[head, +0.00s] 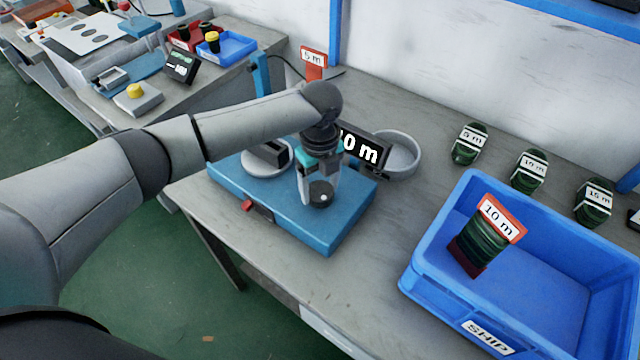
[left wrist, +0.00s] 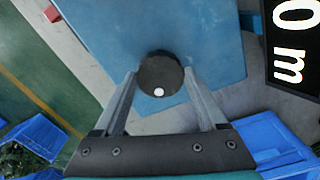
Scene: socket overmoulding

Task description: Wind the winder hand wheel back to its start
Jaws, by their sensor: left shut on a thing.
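The winder is a blue box (head: 343,222) on the grey bench, with a round white plate on its top left and a red switch (head: 248,206) on its front. The hand wheel (head: 321,193) is a small dark disc with a white dot, on the box's right part. It also shows in the left wrist view (left wrist: 160,75), with the white dot toward the gripper. My left gripper (head: 319,190) points down over the box and is shut on the hand wheel, a finger on each side. It also shows in the left wrist view (left wrist: 160,88). My right gripper is out of view.
A black "10 m" display (head: 361,147) and a round grey dish (head: 403,155) stand behind the winder. A blue SHIP crate (head: 430,278) at the right holds a coil tagged 10 m (head: 482,240). Several labelled green coils (head: 470,144) lie along the back.

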